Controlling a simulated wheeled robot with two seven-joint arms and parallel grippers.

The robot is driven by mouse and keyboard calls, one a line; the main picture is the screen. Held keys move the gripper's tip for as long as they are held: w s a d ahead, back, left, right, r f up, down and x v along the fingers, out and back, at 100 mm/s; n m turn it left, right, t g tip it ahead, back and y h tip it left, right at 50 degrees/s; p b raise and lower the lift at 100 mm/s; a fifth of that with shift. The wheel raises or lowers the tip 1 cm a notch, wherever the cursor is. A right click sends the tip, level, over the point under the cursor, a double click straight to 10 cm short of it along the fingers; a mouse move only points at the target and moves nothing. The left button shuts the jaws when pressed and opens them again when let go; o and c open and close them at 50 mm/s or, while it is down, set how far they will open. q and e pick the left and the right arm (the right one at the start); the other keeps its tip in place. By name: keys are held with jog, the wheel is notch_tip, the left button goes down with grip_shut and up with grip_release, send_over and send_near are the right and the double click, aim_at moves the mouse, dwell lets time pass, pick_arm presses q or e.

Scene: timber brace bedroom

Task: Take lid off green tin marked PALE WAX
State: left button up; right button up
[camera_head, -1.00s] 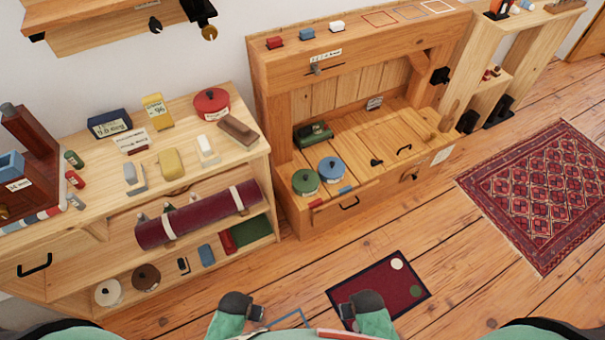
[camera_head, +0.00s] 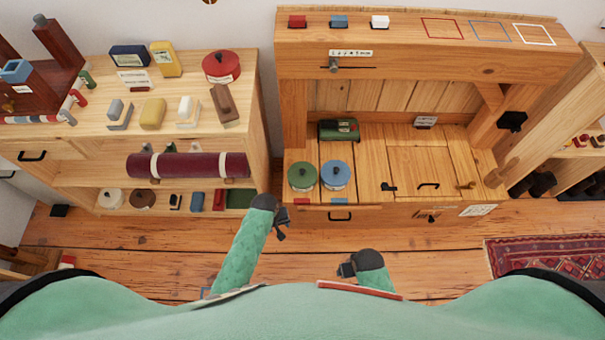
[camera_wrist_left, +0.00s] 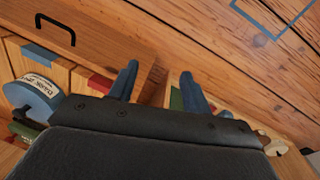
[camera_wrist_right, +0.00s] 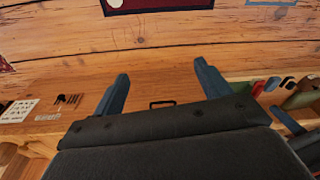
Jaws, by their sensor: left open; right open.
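The green tin (camera_head: 302,175) stands upright at the left front of the wooden bench, its green knobbed lid on. A pale label strip shows at its front, too small to read. The blue tin (camera_head: 335,175) stands close to its right and also shows at the left of the left wrist view (camera_wrist_left: 34,105). My left gripper (camera_head: 282,226) is open and empty, in front of and below the green tin, apart from it. My right gripper (camera_head: 345,269) is open and empty, low in front of the bench. The green tin is not clearly visible in either wrist view.
A dark green box (camera_head: 339,129) sits behind the tins. A drawer handle (camera_head: 340,216) projects below them. The bench's upper ledge (camera_head: 400,62) overhangs the back. The floor in front is clear.

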pick_arm(q)
jog(key=w+d+r+n, duration=0.1)
jog(key=w+d+n, duration=0.1)
jog(key=w, duration=0.5)
jog(key=w+d+r+n, duration=0.1)
jog(key=w+d+r, duration=0.15)
jog(key=w, duration=0.35)
notch_tip(320, 180, up, 4)
jog(key=n+g, duration=0.1)
jog(key=n, duration=0.3)
send_over(302, 170)
notch_tip(302, 170, down, 6)
jog(key=shift+r+p, duration=0.25)
jog(key=shift+p, duration=0.3)
jog(key=shift+f, duration=0.55)
pick_arm(e)
jog(key=f, duration=0.2)
jog(key=s+f, duration=0.1)
jog(key=f, duration=0.1)
jog(key=shift+s+d+f, duration=0.15)
jog(key=shift+s+d, duration=0.05)
pick_arm(q)
jog(key=shift+c, duration=0.4)
jog(key=c, duration=1)
